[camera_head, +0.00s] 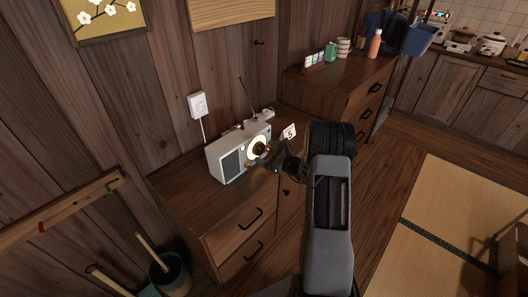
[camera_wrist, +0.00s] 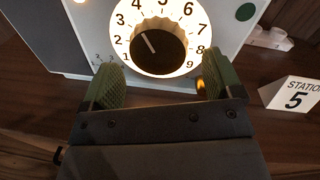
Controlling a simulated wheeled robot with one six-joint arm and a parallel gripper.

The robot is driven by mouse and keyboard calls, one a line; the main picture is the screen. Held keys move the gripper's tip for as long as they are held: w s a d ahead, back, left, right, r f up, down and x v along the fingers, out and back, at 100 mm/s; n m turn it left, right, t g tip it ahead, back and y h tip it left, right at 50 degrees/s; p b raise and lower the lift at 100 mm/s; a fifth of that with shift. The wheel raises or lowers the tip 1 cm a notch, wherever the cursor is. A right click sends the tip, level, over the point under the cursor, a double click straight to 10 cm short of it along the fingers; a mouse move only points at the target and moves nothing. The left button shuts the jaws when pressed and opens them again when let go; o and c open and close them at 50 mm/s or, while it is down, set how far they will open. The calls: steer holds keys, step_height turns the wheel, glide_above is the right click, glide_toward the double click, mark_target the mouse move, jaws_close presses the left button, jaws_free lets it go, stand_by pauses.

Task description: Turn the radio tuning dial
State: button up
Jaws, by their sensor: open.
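The white radio (camera_head: 228,160) stands on a wooden cabinet, with a dark speaker grille on its left and a thin antenna up. Its tuning dial (camera_head: 256,147) glows on the front face. In the wrist view the dark knob (camera_wrist: 158,48) sits inside a lit ring of numbers, and its white pointer line slants to the upper left, toward about 3 to 4. My gripper (camera_wrist: 157,88) is open, with its two green pads apart below the knob and to either side of it, not closed on it. A card (camera_wrist: 296,96) reading "STATION 5" stands right of the radio.
The cabinet top (camera_head: 183,192) is bare left of the radio. A white wall outlet (camera_head: 198,104) with a cord is behind it. A bucket (camera_head: 170,274) stands at lower left.

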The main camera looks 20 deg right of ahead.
steer(key=shift+x, duration=0.75)
steer(key=shift+c, duration=0.5)
steer(key=c, duration=0.8)
steer(key=shift+c, duration=0.2)
steer(key=shift+m, duration=0.3)
steer(key=shift+a+m+t, duration=0.15)
steer(key=shift+m+t, duration=0.15)
steer(key=shift+m, duration=2.3)
